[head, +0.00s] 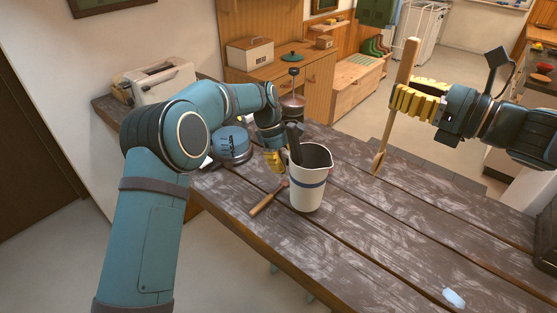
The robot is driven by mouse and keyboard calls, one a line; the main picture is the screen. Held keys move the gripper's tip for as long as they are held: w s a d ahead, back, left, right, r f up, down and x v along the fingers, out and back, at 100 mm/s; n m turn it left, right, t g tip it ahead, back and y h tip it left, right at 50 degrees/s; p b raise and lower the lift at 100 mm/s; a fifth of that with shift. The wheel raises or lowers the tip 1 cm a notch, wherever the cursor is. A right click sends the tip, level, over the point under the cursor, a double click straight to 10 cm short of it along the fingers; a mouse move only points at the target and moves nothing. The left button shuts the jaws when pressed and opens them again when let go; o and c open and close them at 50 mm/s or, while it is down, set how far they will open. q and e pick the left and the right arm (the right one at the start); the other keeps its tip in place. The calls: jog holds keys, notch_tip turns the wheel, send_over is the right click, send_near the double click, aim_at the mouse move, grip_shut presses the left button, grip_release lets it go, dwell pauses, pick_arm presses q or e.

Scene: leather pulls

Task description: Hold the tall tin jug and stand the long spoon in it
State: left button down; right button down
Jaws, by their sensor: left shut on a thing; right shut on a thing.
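The tall tin jug (307,193), cream with a blue band, stands upright near the table's middle. My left gripper (276,160), with yellow fingers, is shut at the jug's left side; its grip point is partly hidden, so I cannot tell whether it holds handle or wall. A dark part rises in front of the jug's mouth, perhaps mine. The long wooden spoon (405,65) is held near upright, slightly tilted, broad end down, by my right gripper (418,101), shut on its shaft. The spoon is right of the jug and apart from it.
A wooden-handled tool (267,199) lies just left of the jug. A toaster (158,82) is at the far left. A pale blue piece (453,298) lies at front right. The right tabletop (400,220) is largely clear.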

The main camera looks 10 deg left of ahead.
aim_at(307, 185)
pick_arm(q)
jog(key=s+d+f, duration=0.1)
jog(key=s+d, duration=0.7)
jog(key=d, duration=0.4)
jog(key=shift+s+d+f, duration=0.2)
jog(key=shift+d+f, duration=0.1)
jog(key=shift+f, duration=0.05)
dwell(0.7)
jog(key=shift+f, duration=0.55)
dwell(0.4)
jog(key=c, duration=1)
grip_release()
jog(key=shift+o, duration=0.2)
grip_shut()
